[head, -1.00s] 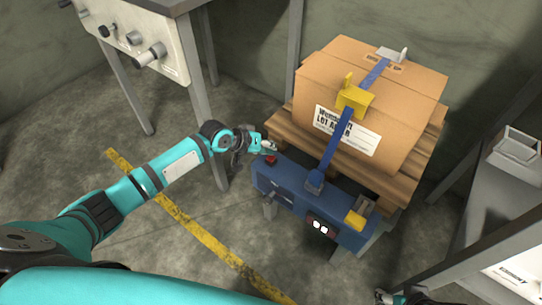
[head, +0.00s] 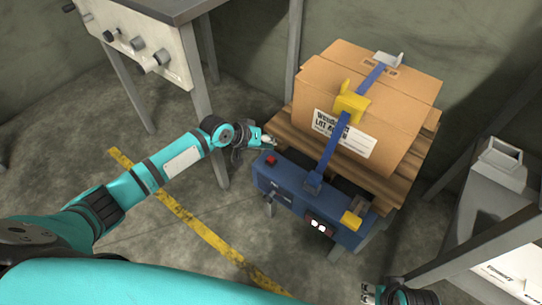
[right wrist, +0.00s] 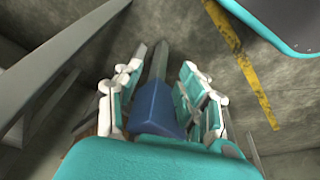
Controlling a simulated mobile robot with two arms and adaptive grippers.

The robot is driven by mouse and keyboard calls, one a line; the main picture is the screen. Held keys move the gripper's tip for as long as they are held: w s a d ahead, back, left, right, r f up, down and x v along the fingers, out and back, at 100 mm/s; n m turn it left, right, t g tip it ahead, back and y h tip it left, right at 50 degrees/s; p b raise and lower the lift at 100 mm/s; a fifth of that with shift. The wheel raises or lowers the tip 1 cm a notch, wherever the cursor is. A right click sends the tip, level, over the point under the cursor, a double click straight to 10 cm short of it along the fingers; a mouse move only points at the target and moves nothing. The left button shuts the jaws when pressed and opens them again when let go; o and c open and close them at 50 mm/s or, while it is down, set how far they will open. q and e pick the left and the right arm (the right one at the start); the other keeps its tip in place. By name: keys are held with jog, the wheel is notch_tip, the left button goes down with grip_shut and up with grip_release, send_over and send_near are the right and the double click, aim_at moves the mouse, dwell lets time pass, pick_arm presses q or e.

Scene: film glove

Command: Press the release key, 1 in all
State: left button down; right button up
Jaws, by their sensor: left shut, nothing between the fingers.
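A blue unit (head: 290,188) stands in front of the pallet. It carries a red key (head: 270,160) at its left end and a yellow key (head: 351,221) at its right end; I cannot tell from labels which is the release key. My left gripper (head: 271,142) is shut and empty, just behind and above the red key, apparently not touching it. My right gripper (head: 368,292) is at the bottom edge of the head view, away from both keys. In the right wrist view its fingers (right wrist: 155,95) are spread, with a blue part of the unit (right wrist: 158,108) beyond them.
A panel table (head: 150,45) stands at the left, a grey stand (head: 490,200) at the right. The floor at front left is clear.

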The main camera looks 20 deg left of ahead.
pick_arm(q)
jog(key=shift+r+p, duration=0.65)
jog(key=shift+r, duration=0.1)
pick_arm(e)
jog(key=shift+s+f, duration=0.15)
jog(key=shift+f, duration=2.6)
